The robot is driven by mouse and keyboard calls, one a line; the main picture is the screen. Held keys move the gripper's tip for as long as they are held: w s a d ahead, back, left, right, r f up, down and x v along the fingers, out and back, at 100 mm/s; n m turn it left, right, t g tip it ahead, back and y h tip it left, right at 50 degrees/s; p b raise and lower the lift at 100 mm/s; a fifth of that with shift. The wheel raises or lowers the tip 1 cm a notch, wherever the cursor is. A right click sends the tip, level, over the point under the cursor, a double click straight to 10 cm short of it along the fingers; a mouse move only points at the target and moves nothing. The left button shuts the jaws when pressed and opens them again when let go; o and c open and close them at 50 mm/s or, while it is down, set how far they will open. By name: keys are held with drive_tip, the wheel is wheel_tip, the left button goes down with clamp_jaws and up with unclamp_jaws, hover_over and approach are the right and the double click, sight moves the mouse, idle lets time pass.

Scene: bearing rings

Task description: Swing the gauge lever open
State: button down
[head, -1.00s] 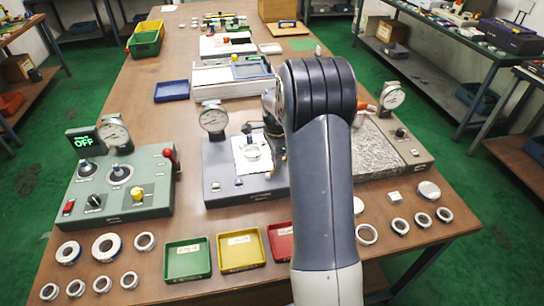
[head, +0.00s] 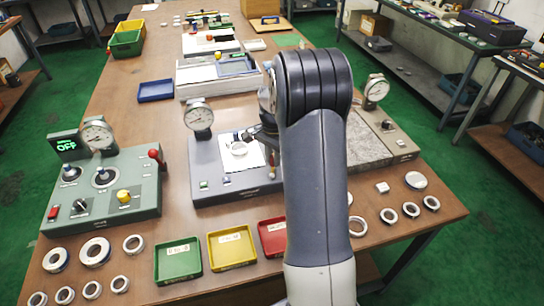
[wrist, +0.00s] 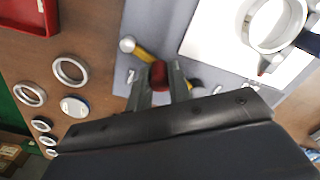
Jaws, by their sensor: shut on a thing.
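The dark grey gauge station (head: 212,178) stands mid-table, with a round dial gauge (head: 198,116) at its back left. A metal ring (head: 238,148) lies on its white plate, and the ring also shows at the upper right of the wrist view (wrist: 248,28). In the wrist view my gripper (wrist: 160,80) is shut on a red knob (wrist: 158,72), which appears to be the gauge lever's end. The fingers stand on either side of it, above the grey station. In the head view my arm hides most of the gripper and the lever.
A green-grey control box (head: 110,195) with an OFF display stands at the left. Green (head: 178,276), yellow (head: 232,263) and red (head: 265,252) trays and several loose rings lie along the front. A granite plate (head: 365,148) lies right of my arm.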

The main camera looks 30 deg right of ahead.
drive_tip(key=c, duration=1.3)
unclamp_jaws()
drive_tip(key=shift+r, duration=0.15)
wheel_tip(320, 180, up, 11)
drive_tip(key=shift+f, duration=0.2)
